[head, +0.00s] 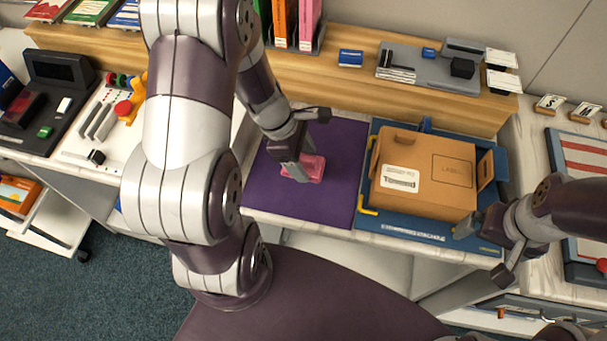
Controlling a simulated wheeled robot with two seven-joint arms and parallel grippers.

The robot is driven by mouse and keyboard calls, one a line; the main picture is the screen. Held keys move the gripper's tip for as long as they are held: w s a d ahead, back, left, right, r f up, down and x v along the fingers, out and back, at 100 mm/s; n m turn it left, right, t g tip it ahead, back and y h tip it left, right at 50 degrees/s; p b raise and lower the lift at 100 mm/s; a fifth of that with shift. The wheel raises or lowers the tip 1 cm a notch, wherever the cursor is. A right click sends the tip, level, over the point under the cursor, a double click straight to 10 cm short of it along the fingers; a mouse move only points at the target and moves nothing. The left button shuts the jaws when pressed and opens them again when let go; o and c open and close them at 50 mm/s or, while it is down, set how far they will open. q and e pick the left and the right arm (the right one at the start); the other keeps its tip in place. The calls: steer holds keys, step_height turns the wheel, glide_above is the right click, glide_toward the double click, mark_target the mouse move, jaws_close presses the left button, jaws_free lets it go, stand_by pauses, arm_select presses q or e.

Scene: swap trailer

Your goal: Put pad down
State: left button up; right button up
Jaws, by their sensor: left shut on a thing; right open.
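The pad is a small pink block (316,171). My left gripper (298,175) is shut on it at the purple mat (320,209). The gripper points down and its fingers hide the pad's left part. I cannot tell whether the pad touches the mat or hangs just above it. My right gripper (468,227) is open and empty at the front right corner of the blue tray (487,247), beside the cardboard box (422,207).
The brown box with white labels lies in the blue tray right of the mat. A wooden shelf (345,83) with folders and a grey holder (430,70) runs behind. Control panels (100,132) stand at left. The mat's front part is bare.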

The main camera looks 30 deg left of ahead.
arm_select(q)
step_height(320, 180, down, 5)
steer(key=shift+b, duration=0.65)
steer(key=shift+f, duration=0.25)
